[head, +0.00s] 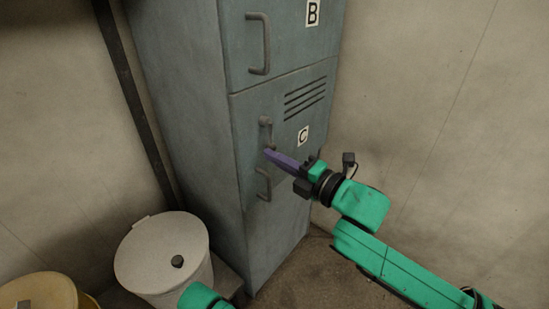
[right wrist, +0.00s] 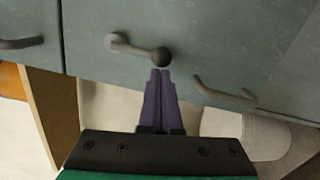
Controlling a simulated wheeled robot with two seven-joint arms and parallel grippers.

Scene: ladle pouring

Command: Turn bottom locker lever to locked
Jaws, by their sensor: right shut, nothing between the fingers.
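The bottom locker door (head: 285,165), marked C, is closed. Its grey lever (head: 265,132) hangs down from its upper mount, and its round knob is at the lower end. The lever (right wrist: 138,47) and its dark knob (right wrist: 162,56) show clearly in the right wrist view. My right gripper (head: 268,153) is shut and empty, its purple fingers pointing at the knob. In the right wrist view the fingertips (right wrist: 160,73) are right by the knob; I cannot tell if they touch it. My left gripper is out of view.
The C door's handle (head: 264,185) is just below the lever. Door B (head: 285,45) with its handle (head: 259,43) is above. A whitish lidded bin (head: 150,250) stands left of the locker, and a yellow container (head: 40,291) is further left. Walls flank the locker closely.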

